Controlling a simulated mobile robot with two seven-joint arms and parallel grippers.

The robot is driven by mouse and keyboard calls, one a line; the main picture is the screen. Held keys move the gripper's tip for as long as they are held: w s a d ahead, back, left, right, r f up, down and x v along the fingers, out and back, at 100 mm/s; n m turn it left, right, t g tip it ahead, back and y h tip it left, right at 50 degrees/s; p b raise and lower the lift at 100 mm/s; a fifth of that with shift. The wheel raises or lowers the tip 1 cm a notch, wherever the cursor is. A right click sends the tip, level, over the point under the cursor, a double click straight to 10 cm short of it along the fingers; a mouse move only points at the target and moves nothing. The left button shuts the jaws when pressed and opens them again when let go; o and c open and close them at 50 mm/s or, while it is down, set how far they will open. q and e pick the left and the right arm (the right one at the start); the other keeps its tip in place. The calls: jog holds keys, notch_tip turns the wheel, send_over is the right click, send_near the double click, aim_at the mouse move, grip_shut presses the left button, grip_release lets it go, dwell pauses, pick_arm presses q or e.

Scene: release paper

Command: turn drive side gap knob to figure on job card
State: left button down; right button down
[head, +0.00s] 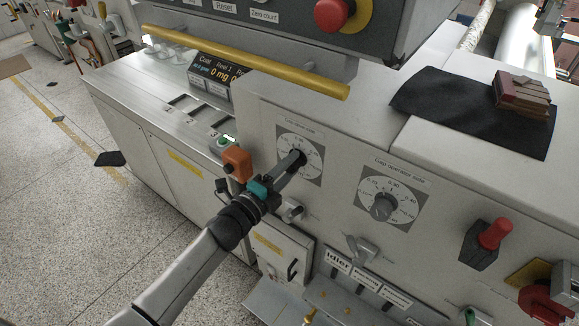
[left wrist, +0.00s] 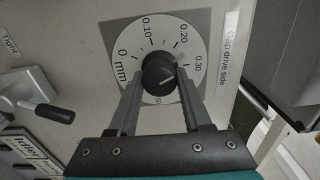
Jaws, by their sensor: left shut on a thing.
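The drive side gap knob (left wrist: 158,72) is a round black knob on a white dial (left wrist: 133,36) marked 0 mm, 0.10, 0.20, 0.30 and on; a finger hides part of the scale. A pale line shows on the knob's face, but I cannot tell its exact reading. My left gripper (left wrist: 157,84) is shut on this knob, one finger on each side. In the head view, my left gripper (head: 294,160) covers much of the knob, on its grey dial plate (head: 312,172). I see no job card that I can make out. My right gripper is not in view.
The operator side gap knob (head: 383,207) sits on a similar dial to the right. An orange box (head: 236,163) and levers (head: 290,210) are close to my left wrist. A yellow bar (head: 245,62) runs above. A red-handled lever (head: 488,241) stands at right.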

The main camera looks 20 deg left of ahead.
pick_arm(q)
jog(key=shift+c, duration=1.7)
grip_release()
jog(key=shift+s, duration=0.15)
jog(key=v, duration=1.5)
jog(key=shift+b, duration=0.45)
jog(key=s+a+f+n+g+y+b, duration=0.1)
jog(key=s+f+n+g+y+b, duration=0.2)
jog(key=f, duration=0.8)
jog(key=s+a+f+n+g+y+b, duration=0.1)
jog(key=s+a+f+n+g, duration=0.3)
jog(key=f, duration=0.7)
jog(key=s+d+f+n+y+b, duration=0.15)
jog(key=f+n, duration=0.35)
jog(key=f, duration=0.6)
jog(key=s+d+f+n+g+b, duration=0.2)
jog(key=s+f+n+g, duration=0.2)
jog(key=s+f, duration=0.5)
jog(key=s+d+f+n+g+b, duration=0.2)
jog(key=s+f+g, duration=0.3)
jog(key=s+f, duration=0.5)
jog(key=s+n, duration=0.1)
jog(key=s, duration=0.3)
jog(key=shift+s+f+n+y, duration=0.3)
jog(key=shift+s+n+y, duration=0.05)
jog(key=shift+s+n, duration=0.05)
